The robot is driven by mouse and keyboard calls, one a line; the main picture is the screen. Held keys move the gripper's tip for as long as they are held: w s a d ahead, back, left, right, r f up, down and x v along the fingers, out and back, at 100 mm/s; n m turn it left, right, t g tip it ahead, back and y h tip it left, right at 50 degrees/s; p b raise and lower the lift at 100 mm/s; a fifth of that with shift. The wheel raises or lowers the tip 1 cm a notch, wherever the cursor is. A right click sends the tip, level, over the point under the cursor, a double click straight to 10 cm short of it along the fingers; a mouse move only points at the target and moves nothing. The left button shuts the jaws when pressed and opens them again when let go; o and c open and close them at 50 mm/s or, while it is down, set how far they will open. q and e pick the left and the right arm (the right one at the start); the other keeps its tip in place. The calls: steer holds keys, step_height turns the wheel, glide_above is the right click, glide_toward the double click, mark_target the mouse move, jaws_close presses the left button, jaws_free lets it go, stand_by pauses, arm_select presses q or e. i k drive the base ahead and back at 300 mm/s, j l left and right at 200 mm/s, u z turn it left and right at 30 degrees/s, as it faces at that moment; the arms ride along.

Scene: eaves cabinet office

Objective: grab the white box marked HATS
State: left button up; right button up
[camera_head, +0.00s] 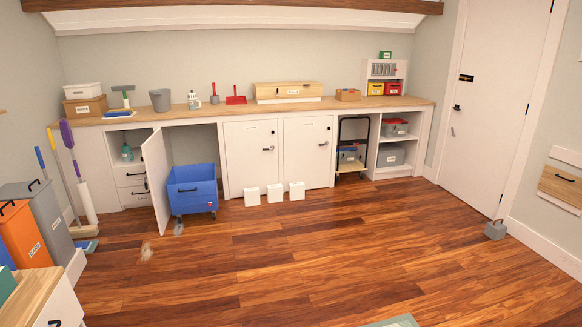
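No label reading HATS can be made out; the writing is too small. A white box (83,91) with a small label sits on top of a brown box (86,106) at the left end of the long counter. Three small white blocks or boxes stand on the floor in front of the closed cabinet doors: a left one (252,197), a middle one (275,194) and a right one (297,192). I cannot read any marking on them. Neither of my grippers is in view.
The counter (225,108) runs along the back wall. A cabinet door (156,178) stands open beside a blue wheeled bin (192,188). Brooms and grey and orange bins (26,236) line the left. A grey weight (495,230) sits by the right door. The wooden floor's middle is clear.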

mark_target(296, 191)
steer(key=i+j+u, duration=0.3)
steer(key=i, duration=0.7)
steer(key=i+u, duration=0.35)
steer(key=i, duration=1.8)
steer(key=i+j+z, duration=0.15)
steer(key=i, duration=0.95)
steer(key=i+j+z, duration=0.15)
steer(key=i+z, duration=0.15)
steer(key=i, duration=0.2)
steer(key=i+j+z, duration=0.3)
steer(key=i, duration=0.15)
steer(key=i+j+z, duration=0.3)
steer(key=i, duration=0.15)
